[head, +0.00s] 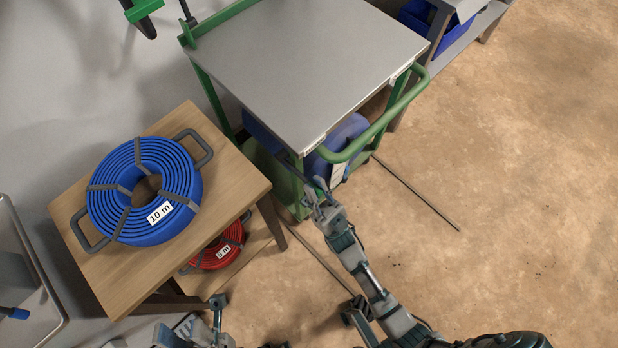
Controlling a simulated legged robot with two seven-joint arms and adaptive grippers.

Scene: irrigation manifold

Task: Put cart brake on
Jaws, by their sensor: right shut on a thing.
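The cart (300,62) has a flat grey top and a green frame, with a green push handle (385,122) on its right side. My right gripper (316,190) is at the cart's near corner, below the top and by the lower end of the handle. It is shut on a small part there, which looks like the brake lever; the fingers mostly hide it, and its position cannot be read. My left gripper (217,304) is low at the bottom edge, beside the wooden table and away from the cart. Its opening is unclear.
A wooden table (240,180) left of the cart bears a blue hose coil (183,180) marked 10 m. A red coil (232,236) marked 5 m lies below. Blue containers (345,132) sit under the cart top.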

